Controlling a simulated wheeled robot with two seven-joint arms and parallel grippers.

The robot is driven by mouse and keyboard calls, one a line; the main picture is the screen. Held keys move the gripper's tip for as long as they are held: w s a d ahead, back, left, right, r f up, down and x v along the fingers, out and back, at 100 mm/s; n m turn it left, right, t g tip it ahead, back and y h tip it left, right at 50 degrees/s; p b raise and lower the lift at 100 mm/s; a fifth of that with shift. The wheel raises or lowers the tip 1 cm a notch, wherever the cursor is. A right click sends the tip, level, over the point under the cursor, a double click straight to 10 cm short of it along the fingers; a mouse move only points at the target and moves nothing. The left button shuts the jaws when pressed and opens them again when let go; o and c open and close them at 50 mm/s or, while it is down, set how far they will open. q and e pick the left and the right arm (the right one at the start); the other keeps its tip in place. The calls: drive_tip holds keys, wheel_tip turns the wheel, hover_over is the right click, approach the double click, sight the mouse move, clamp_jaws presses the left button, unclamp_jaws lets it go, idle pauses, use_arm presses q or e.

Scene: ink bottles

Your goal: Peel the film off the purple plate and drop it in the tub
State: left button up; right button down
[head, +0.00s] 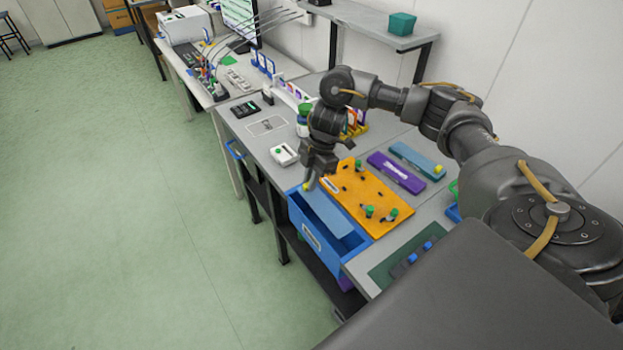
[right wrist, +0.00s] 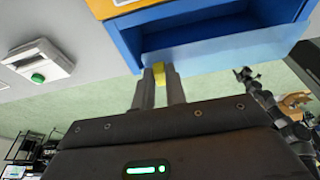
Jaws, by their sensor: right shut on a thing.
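The purple plate (head: 396,172) lies on the bench behind the orange board, with a white label and no film visible on it. My right gripper (head: 308,184) is shut on the yellow tab (right wrist: 158,73) of the film. The film (head: 328,214) is a pale blue see-through strip; it also shows in the right wrist view (right wrist: 225,57). It stretches from the tab across the opening of the blue tub (head: 347,252), above or partly inside it; I cannot tell which. My left arm seems to show in the right wrist view, its gripper (right wrist: 244,74) too small to read.
An orange board (head: 366,190) with green-capped bottles sits beside the tub. A teal plate (head: 417,160) with a yellow tab lies behind the purple one. A white device (head: 285,154) with a green button stands left of my right gripper. Open floor lies in front.

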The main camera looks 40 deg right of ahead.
drive_tip(key=c, duration=0.9)
unclamp_jaws()
drive_tip(key=shift+c, duration=0.2)
wheel_tip(320, 180, up, 8)
drive_tip(key=p, duration=0.8)
drive_tip(key=shift+p, duration=0.4)
drive_tip(key=shift+f, duration=0.15)
wheel_tip(320, 180, down, 7)
drive_tip(key=b, duration=0.8)
drive_tip(key=shift+f, duration=0.15)
